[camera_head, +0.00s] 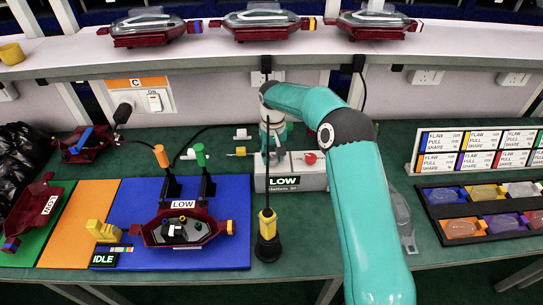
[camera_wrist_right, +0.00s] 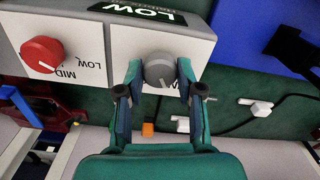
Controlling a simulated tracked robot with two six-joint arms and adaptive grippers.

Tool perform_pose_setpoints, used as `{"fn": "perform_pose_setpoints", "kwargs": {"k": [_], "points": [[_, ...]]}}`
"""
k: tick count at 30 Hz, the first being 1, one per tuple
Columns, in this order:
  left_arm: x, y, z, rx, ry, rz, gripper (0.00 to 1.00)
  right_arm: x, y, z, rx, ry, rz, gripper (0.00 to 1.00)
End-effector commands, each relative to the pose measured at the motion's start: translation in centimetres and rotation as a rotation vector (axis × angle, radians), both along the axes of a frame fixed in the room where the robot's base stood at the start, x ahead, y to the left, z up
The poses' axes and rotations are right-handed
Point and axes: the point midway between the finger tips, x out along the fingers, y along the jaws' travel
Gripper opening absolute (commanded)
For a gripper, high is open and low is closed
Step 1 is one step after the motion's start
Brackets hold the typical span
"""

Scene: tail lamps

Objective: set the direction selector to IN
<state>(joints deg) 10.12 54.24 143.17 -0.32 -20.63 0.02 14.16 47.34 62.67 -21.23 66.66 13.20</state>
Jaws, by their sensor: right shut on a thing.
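The direction selector appears to be the grey round knob (camera_wrist_right: 158,69) on the pale control box (camera_wrist_right: 90,55) in the right wrist view. My right gripper (camera_wrist_right: 160,75) has one finger on each side of the knob and is shut on it. A short mark shows on the knob's lower part; the lettering beside it is mostly hidden, so its setting cannot be read. In the head view the control box (camera_head: 313,180) stands on the green bench. My right gripper (camera_head: 271,130) is at its back left, and the knob is hidden there. My left gripper is out of view.
A red knob (camera_wrist_right: 41,54) with MID and LOW labels sits beside the grey one. A black and yellow tool (camera_head: 267,235) hangs in front of the box. A lamp (camera_head: 182,230) rests on the blue mat (camera_head: 130,200). Lens trays (camera_head: 490,235) stand at right.

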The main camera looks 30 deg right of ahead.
Motion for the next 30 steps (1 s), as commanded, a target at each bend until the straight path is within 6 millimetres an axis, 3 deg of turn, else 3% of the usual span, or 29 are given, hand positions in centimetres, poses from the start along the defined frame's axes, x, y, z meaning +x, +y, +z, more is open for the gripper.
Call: {"fn": "perform_pose_setpoints", "kwargs": {"k": [5,6,11,23,30], "points": [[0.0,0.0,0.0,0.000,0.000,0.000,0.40,0.5,0.0,0.4,-0.003,-0.019,0.001,0.02],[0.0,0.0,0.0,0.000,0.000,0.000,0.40,0.5,0.0,0.4,-0.003,-0.019,0.001,0.38],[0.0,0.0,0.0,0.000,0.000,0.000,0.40,0.4,0.0,0.3,-0.002,-0.014,0.001,0.62],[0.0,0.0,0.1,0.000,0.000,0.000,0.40,0.2,0.0,0.6,-0.002,-0.008,0.000,0.62],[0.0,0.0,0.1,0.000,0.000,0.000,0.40,0.3,0.0,4.2,-0.002,-0.012,-0.001,0.62]]}}
